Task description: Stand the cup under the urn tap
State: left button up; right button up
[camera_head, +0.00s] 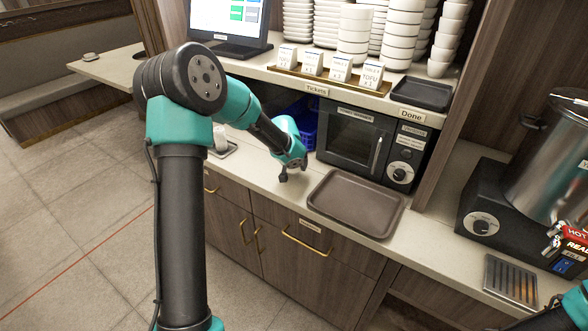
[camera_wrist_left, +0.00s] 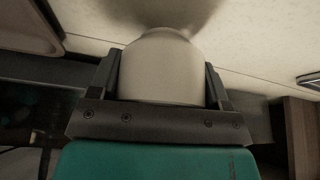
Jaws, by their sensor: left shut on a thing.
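My left gripper (camera_head: 285,176) is low over the counter, left of the brown tray, in the head view. In the left wrist view its two fingers stand on either side of a cream, rounded cup (camera_wrist_left: 160,68), shut on it. The head view does not show the cup clearly; the gripper and arm hide it. The steel urn (camera_head: 552,165) stands at the far right on a dark base. Its tap (camera_head: 552,242) is on the front, above a slatted drip tray (camera_head: 490,276). My right gripper is not in view.
A brown tray (camera_head: 335,217) lies on the counter between my left gripper and the urn. A dark warmer oven (camera_head: 352,140) stands behind it. An upright wooden panel (camera_head: 480,90) divides the oven side from the urn. A shelf above holds stacked bowls (camera_head: 402,25) and labelled blocks.

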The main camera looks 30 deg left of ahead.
pick_arm(q)
jog(key=shift+f, duration=1.35)
jog(key=shift+f, duration=0.15)
jog(key=o, duration=0.9)
jog(key=shift+o, duration=0.2)
jog(key=v, duration=1.2)
jog(key=shift+o, duration=0.4)
